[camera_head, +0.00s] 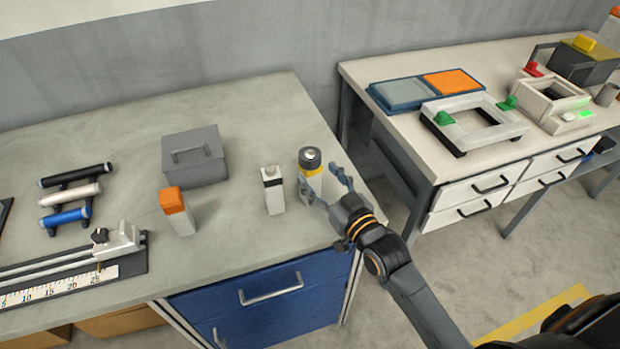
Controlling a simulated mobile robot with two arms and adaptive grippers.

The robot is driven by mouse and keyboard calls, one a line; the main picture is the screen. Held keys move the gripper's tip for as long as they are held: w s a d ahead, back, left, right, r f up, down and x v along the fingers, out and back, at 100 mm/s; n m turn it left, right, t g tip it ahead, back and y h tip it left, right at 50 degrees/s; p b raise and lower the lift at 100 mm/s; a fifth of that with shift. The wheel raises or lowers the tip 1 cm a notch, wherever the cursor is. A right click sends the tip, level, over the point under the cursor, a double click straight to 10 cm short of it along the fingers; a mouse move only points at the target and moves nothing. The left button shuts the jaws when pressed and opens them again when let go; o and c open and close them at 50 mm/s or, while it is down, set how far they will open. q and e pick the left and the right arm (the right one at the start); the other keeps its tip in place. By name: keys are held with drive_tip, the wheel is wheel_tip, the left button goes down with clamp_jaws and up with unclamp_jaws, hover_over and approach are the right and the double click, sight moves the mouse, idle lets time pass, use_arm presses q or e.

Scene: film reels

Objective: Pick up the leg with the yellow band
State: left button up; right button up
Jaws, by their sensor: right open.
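The leg with the yellow band (311,172) stands upright near the right end of the grey workbench. It has a pale body and a dark round top, and the yellow band sits just below that top. My right gripper (322,184) is open at this leg, with one finger in front of its lower part and the other to its right. I cannot tell whether the fingers touch it. My left gripper is not in view.
A white leg with a dark band (273,191) stands close on the left, and an orange-topped leg (178,213) farther left. A grey box (194,157) is behind them. A measuring rail (70,268) lies front left. The second table (400,134) stands right, across a gap.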

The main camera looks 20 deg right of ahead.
sight(315, 170)
drive_tip(key=x, duration=0.2)
drive_tip(key=p+x, duration=0.1)
drive_tip(key=x, duration=0.1)
drive_tip(key=shift+r, duration=0.3)
drive_tip(key=shift+w+a+f, duration=0.1)
drive_tip(key=shift+w+f, duration=0.05)
drive_tip(key=shift+w, duration=0.2)
clamp_jaws()
